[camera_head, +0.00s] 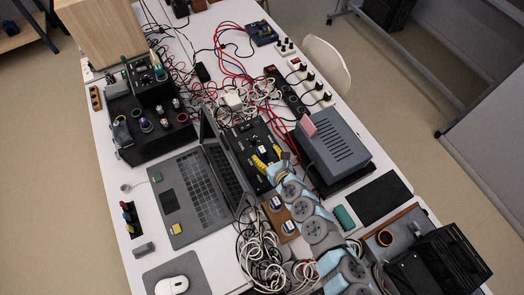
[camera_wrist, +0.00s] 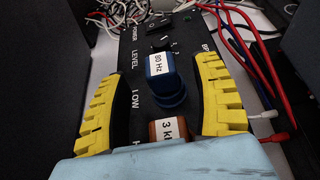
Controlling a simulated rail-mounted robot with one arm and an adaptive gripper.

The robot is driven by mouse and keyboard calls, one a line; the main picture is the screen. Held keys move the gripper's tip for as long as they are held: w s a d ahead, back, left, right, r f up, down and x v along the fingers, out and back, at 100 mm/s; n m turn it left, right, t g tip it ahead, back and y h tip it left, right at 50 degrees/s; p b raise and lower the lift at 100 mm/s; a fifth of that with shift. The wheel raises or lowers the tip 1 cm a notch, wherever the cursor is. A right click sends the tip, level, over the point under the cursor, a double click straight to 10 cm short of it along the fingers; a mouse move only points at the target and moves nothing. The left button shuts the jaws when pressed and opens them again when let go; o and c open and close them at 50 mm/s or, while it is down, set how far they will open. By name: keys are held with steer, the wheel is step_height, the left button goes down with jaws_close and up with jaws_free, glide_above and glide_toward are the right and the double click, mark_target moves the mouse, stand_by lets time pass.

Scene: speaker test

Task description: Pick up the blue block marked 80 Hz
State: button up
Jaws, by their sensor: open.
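The blue block marked 80 Hz (camera_wrist: 160,66) stands on the black panel (camera_wrist: 128,62) in the wrist view, with its white label facing up. Below it, the same view shows a round blue part. My gripper (camera_wrist: 157,60) is open, with one yellow finger on each side of the block and a visible gap to both. In the head view my gripper (camera_head: 267,158) is over the black panel beside the laptop. I cannot clearly make out the block there.
An orange-brown block marked 3 k (camera_wrist: 167,129) is close below the blue one, partly hidden by my gripper. A laptop (camera_head: 185,190) stands left of the panel and a grey box (camera_head: 335,145) right. Red and white cables (camera_wrist: 262,60) lie near the right finger.

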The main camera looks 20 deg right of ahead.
steer(key=shift+w+f, duration=0.2)
steer(key=shift+w, duration=0.2)
steer(key=shift+w+a+f, duration=0.15)
steer(key=shift+w+f, duration=0.1)
steer(key=shift+w, duration=0.4)
jaws_close()
